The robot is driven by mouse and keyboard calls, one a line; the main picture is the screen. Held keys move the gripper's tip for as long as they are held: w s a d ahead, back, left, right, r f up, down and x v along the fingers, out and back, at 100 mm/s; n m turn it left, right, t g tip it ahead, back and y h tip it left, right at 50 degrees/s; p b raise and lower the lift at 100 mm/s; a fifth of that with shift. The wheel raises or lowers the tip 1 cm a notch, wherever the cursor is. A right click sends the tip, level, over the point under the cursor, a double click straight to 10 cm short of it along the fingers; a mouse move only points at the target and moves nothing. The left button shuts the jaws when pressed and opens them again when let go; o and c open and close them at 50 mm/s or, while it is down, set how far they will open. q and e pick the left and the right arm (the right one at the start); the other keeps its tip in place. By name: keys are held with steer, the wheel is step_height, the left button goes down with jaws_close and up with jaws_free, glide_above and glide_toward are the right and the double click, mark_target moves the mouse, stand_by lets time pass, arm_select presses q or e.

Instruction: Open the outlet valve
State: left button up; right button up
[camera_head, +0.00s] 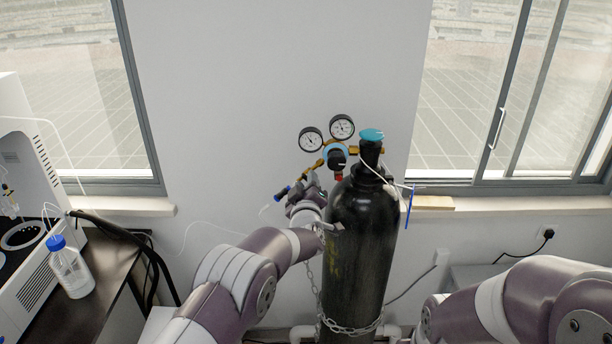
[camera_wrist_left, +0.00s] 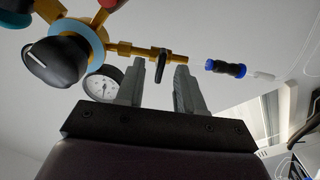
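The regulator on the black gas cylinder (camera_head: 360,235) has a brass outlet line with a small black-levered outlet valve (camera_wrist_left: 161,64). In the left wrist view the lever hangs below the brass line, lying between my left gripper's fingers (camera_wrist_left: 160,88). The fingers are apart, with visible space on both sides of the lever; whether either touches it I cannot tell. In the head view my left gripper (camera_head: 307,190) is just left of the cylinder, at the outlet line, and partly hides the valve. My right arm shows at lower right, but its gripper is out of view.
Two gauges (camera_head: 311,139) and a black knob (camera_wrist_left: 57,60) sit near the valve. A blue connector (camera_wrist_left: 225,68) continues the outlet line. A chain (camera_head: 350,329) wraps the cylinder. A blue-capped bottle (camera_head: 72,272) stands on the left bench. Windows flank the wall.

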arm_select(q)
steer(key=shift+w+d+f, duration=0.1)
steer(key=shift+w+f, duration=0.1)
steer(key=shift+w, duration=0.45)
steer(key=shift+s+r, duration=0.15)
steer(key=shift+s, duration=0.1)
steer(key=shift+c, duration=0.3)
jaws_close()
